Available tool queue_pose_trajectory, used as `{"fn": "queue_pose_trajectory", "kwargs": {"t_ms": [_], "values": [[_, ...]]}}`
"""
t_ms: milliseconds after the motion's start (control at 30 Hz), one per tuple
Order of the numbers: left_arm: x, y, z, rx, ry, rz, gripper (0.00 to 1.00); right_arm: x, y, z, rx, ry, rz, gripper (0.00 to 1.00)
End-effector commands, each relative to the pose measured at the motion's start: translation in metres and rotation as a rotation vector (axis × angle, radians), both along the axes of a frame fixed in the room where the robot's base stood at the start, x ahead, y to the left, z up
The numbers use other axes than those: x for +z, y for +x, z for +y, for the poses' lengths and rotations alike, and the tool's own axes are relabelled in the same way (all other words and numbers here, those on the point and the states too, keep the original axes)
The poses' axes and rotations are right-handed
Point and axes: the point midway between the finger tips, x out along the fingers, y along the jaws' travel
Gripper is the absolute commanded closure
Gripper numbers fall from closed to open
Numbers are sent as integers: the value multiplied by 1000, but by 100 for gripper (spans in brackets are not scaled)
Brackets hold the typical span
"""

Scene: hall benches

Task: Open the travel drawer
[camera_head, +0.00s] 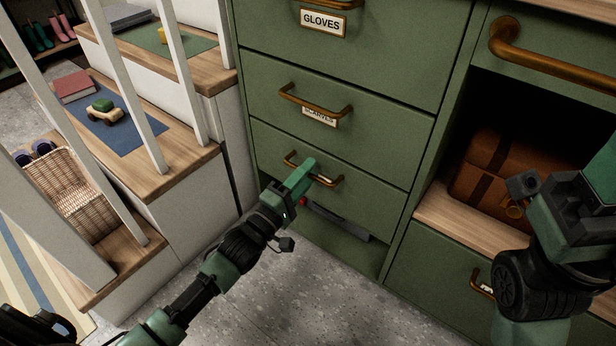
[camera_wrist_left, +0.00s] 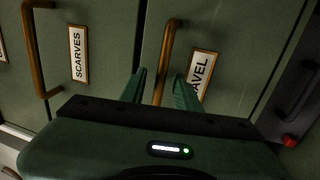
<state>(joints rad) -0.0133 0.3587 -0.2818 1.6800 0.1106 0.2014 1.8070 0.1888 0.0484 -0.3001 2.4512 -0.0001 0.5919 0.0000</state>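The travel drawer (camera_head: 370,190) is the low green drawer under the scarves drawer (camera_head: 385,118), and its front looks flush and shut. Its bronze handle (camera_head: 292,158) also shows in the left wrist view (camera_wrist_left: 170,42), beside a label partly hidden by a finger and reading "AVEL" (camera_wrist_left: 203,72). My left gripper (camera_head: 308,168) is at this handle. In the left wrist view its two green fingers (camera_wrist_left: 160,90) are apart, with the handle bar between them; I cannot tell whether they touch it. My right gripper (camera_head: 525,190) is at the right, before the open cubby; its fingers are not clear.
The gloves drawer (camera_head: 400,40) is above. A brown suitcase (camera_head: 490,165) sits in the cubby at the right. A stepped wooden bench (camera_head: 185,160) with white bars stands at the left, holding a toy car (camera_head: 104,110) and a basket (camera_head: 75,195). Grey floor lies below.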

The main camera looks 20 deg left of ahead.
Motion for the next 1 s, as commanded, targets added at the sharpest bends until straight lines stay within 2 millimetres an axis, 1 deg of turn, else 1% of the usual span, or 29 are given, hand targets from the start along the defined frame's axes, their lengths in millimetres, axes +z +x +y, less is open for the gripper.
{"fn": "queue_pose_trajectory", "kwargs": {"t_ms": [267,300,367,400,433,1000], "values": [[0,3,-1,0,2,2,68,1,-1,0,-1,0,-5,45],[0,3,-1,0,2,2,71,1,-1,0,-1,0,-5,45],[0,3,-1,0,2,2,88,1,-1,0,-1,0,-5,45],[0,3,-1,0,2,2,99,1,-1,0,-1,0,-5,45],[0,3,-1,0,2,2,100,1,-1,0,-1,0,-5,45],[0,3,-1,0,2,2,100,1,-1,0,0,-1,-5,45]]}}
